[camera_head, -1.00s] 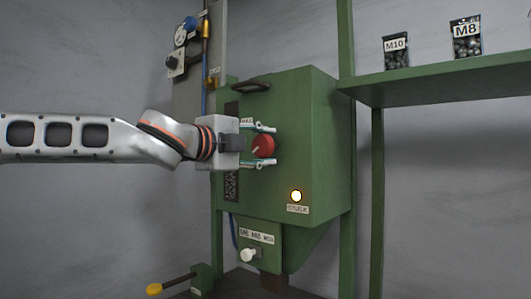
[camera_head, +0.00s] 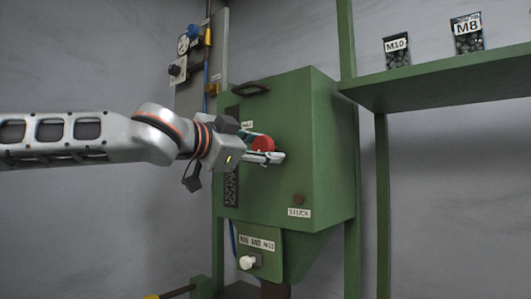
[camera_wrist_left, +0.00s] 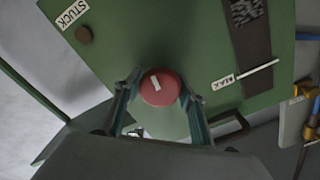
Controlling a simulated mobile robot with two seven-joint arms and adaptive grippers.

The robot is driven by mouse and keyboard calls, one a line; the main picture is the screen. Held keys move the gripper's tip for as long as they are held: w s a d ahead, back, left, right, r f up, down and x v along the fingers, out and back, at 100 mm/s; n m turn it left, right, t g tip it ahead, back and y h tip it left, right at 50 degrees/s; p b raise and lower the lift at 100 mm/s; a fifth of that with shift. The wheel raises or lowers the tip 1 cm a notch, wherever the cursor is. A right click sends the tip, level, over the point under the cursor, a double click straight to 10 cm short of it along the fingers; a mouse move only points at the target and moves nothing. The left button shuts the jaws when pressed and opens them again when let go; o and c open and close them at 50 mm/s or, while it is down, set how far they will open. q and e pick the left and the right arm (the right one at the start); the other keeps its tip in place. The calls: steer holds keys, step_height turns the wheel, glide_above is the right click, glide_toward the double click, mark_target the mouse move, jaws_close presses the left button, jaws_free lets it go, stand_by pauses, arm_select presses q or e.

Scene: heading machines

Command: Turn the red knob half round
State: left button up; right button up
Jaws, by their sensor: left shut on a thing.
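The red knob (camera_head: 263,143) sits on the front of a green machine box (camera_head: 290,110). My left gripper (camera_head: 266,150) reaches it from the left, rolled over, with its fingers around the knob. In the left wrist view, the round red knob (camera_wrist_left: 163,92) with a white mark lies between the two fingers of my left gripper (camera_wrist_left: 160,95), which is shut on it. A MAX label (camera_wrist_left: 223,82) is beside the knob. The lamp (camera_head: 298,199) above the STUCK label (camera_head: 299,212) is dark. My right gripper is not in view.
A green shelf (camera_head: 450,78) with M10 (camera_head: 397,52) and M8 (camera_head: 467,35) containers juts out at the right. A black handle (camera_head: 252,90) is above the knob. A white knob (camera_head: 247,262) is on the lower panel. A grey panel (camera_head: 190,95) stands behind at left.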

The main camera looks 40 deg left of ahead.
arm_select(q)
steer(key=shift+n, duration=0.4)
stand_by(0.3)
steer(key=o, duration=1.1)
steer(key=shift+s, duration=0.15)
steer(key=s, duration=0.7)
steer(key=s+a, duration=0.1)
steer(key=s, duration=0.3)
steer(key=shift+s, duration=0.35)
